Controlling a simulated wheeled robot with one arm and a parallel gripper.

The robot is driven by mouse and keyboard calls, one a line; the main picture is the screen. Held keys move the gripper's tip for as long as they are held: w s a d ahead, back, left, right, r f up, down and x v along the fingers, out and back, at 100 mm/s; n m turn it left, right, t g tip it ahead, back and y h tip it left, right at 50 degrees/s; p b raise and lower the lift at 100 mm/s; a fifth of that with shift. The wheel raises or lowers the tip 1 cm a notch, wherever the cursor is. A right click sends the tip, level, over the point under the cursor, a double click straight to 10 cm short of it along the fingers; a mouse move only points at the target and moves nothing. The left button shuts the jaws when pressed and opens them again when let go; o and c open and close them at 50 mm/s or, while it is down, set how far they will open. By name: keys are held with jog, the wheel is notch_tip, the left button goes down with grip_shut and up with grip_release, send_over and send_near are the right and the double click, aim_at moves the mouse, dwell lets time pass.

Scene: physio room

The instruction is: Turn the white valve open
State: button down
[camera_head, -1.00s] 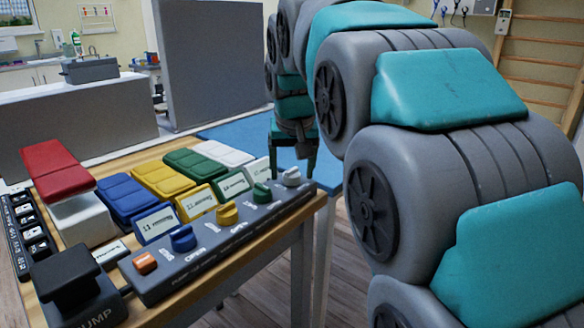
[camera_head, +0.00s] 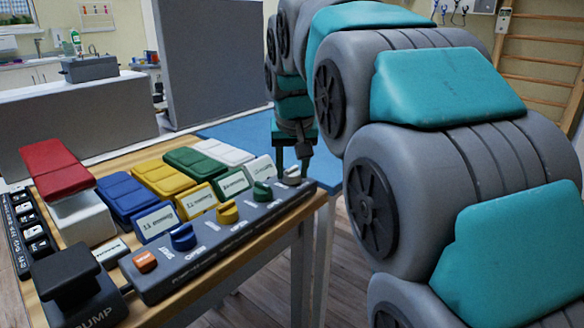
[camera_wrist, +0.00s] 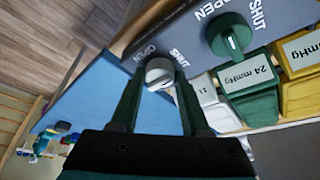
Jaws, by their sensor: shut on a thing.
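The white valve (camera_head: 292,178) is a small round knob at the far right end of a dark grey valve panel (camera_head: 215,245). My gripper (camera_head: 292,172) points down over it, a finger on either side. In the wrist view the white valve (camera_wrist: 159,72) sits between the two green fingertips (camera_wrist: 158,84), which are shut on it. The panel beside it is printed OPEN at the upper left and SHUT at the upper right. The direction of the knob's pointer is hard to make out.
Green (camera_head: 262,191), yellow (camera_head: 227,212), blue (camera_head: 183,237) and orange knobs (camera_head: 145,261) line the same panel. Small display cards and coloured pads stand behind. A black pump block (camera_head: 72,280) is at the near left. The table's edge lies just right of the panel.

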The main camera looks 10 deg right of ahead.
jog(key=shift+n, duration=0.3)
jog(key=n+y, duration=0.1)
jog(key=n, duration=0.2)
jog(key=shift+d+n+y+b, duration=0.1)
jog(key=shift+n+y+b, duration=0.2)
jog(key=n+y, duration=0.1)
jog(key=n, duration=0.4)
jog(key=shift+w+d+g+y, duration=0.15)
jog(key=shift+d+g+y, duration=0.05)
jog(key=shift+g+y, duration=0.2)
jog(key=n+g+y, duration=0.1)
jog(key=n, duration=0.3)
jog(key=shift+w+d+p, duration=0.1)
jog(key=shift+p, duration=0.2)
jog(key=n+g, duration=0.1)
jog(key=n, duration=0.3)
jog(key=shift+w+d+n+g+y, duration=0.1)
jog(key=shift+n+g+y, duration=0.2)
jog(key=shift+g+y, duration=0.1)
jog(key=shift+c, duration=1.9)
grip_release()
